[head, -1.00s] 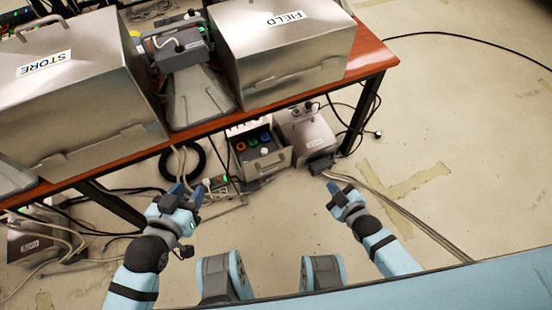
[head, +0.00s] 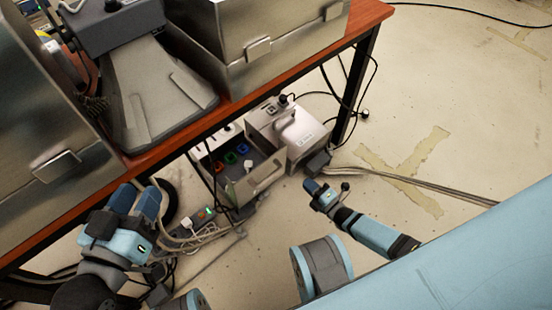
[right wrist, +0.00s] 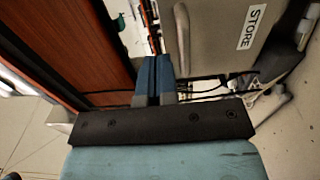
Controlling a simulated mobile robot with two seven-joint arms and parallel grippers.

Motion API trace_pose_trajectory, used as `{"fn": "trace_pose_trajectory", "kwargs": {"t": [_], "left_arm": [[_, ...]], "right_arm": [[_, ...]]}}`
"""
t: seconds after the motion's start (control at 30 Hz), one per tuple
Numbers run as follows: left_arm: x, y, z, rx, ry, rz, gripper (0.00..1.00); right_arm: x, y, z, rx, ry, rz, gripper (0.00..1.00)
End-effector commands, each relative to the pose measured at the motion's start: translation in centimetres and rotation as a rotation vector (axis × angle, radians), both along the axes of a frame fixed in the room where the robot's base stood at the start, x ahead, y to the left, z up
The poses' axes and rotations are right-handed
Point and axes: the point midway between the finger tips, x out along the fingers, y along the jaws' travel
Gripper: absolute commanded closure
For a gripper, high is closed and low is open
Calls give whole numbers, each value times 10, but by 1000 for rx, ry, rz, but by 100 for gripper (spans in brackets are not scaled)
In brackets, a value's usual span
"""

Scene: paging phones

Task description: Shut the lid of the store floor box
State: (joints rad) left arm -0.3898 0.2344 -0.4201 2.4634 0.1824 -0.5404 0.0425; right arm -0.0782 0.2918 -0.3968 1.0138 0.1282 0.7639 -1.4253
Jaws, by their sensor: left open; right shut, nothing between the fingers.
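An open grey floor box (head: 262,182) with coloured sockets inside stands under the table. A grey metal part (head: 306,150) with a handle and a small label adjoins its right side; I cannot tell whether it is the raised lid or a separate box. The right wrist view shows a grey metal face (right wrist: 212,60) with a handle and a STORE label. My right gripper (head: 312,186) is shut and empty, just in front of that part, apparently apart from it; its fingers show in the right wrist view (right wrist: 153,75). My left gripper (head: 135,199) is open and empty, left of the box.
The red-brown table (head: 232,116) overhangs the floor box and carries large metal boxes. A dark table leg (head: 356,85) stands behind right. Cables (head: 410,180) and a power strip (head: 205,215) lie on the floor.

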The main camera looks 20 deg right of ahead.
Motion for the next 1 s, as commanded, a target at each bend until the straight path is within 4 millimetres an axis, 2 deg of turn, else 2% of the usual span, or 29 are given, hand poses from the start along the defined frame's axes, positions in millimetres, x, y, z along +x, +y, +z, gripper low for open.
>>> {"fn": "trace_pose_trajectory", "kwargs": {"t": [0.17,0.5,0.7,0.8,1.0], "left_arm": [[2,1,-1,14,-28,-1,57],[15,10,-2,101,-179,5,57],[22,14,0,157,-274,10,57],[25,16,1,177,-306,13,57],[27,16,7,188,-345,17,57]], "right_arm": [[15,4,-1,-4,-7,0,100],[80,28,-1,-3,-5,1,100],[113,40,1,-3,-5,1,100],[123,44,2,-4,-5,0,100],[131,47,4,-3,-3,0,100]]}}
